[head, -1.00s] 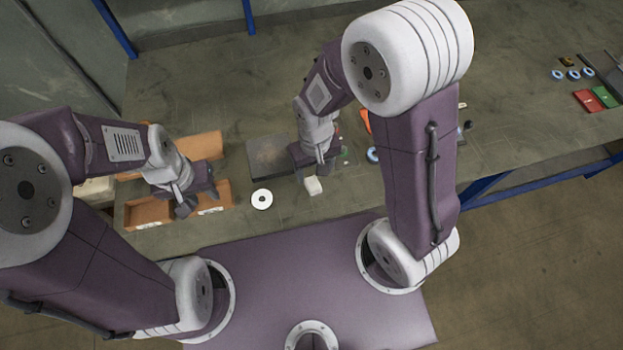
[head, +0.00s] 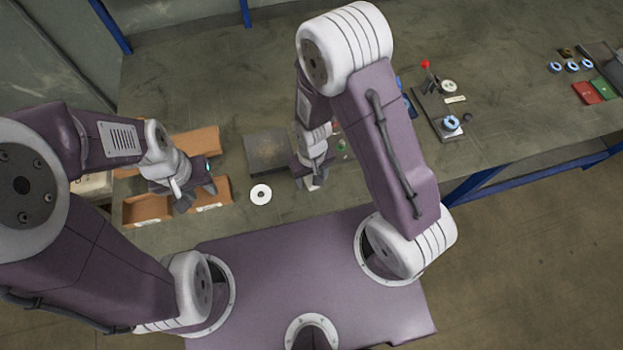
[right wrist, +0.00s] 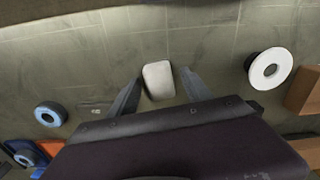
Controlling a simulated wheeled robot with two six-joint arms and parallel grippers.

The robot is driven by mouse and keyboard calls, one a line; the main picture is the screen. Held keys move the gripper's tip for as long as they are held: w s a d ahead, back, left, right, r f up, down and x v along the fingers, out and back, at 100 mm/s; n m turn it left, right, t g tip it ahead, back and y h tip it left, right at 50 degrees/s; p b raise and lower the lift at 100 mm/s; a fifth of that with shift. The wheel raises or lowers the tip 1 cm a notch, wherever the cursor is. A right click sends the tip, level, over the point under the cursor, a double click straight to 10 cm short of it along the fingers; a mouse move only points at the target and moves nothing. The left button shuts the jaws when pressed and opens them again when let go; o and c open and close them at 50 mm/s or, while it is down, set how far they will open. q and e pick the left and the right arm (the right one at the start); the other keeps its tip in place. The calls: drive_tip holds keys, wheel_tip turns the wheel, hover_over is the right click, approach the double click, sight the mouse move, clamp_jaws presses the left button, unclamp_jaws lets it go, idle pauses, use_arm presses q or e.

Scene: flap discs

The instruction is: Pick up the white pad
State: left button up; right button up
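The white pad (right wrist: 158,80) is a small rounded block on the bench. In the right wrist view it lies between the tips of my right gripper (right wrist: 160,76), with narrow gaps on both sides. The right gripper is open and holds nothing. In the head view the right gripper (head: 312,184) is low over the bench and mostly hides the pad. My left gripper (head: 197,197) is open and empty above the cardboard bins at the left.
A white disc with a dark hole (head: 260,194) lies left of the right gripper. Cardboard bins (head: 148,210) stand under the left gripper. A dark plate (head: 268,152) lies behind. A blue disc (right wrist: 50,114) is on the other side in the wrist view. A fixture with a red knob (head: 425,64) stands right.

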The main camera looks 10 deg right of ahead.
sight(311, 178)
drive_tip(key=shift+s, duration=0.1)
clamp_jaws()
drive_tip(key=shift+r, duration=0.5)
wheel_tip(311, 178, up, 3)
drive_tip(key=shift+f, duration=0.1)
drive_tip(key=s+d+r+b, duration=0.3)
drive_tip(key=s+d+r, duration=0.2)
drive_tip(key=d, duration=0.5)
drive_tip(key=shift+s+r, duration=0.3)
drive_tip(key=shift+r, duration=0.85)
drive_tip(key=shift+d, duration=0.15)
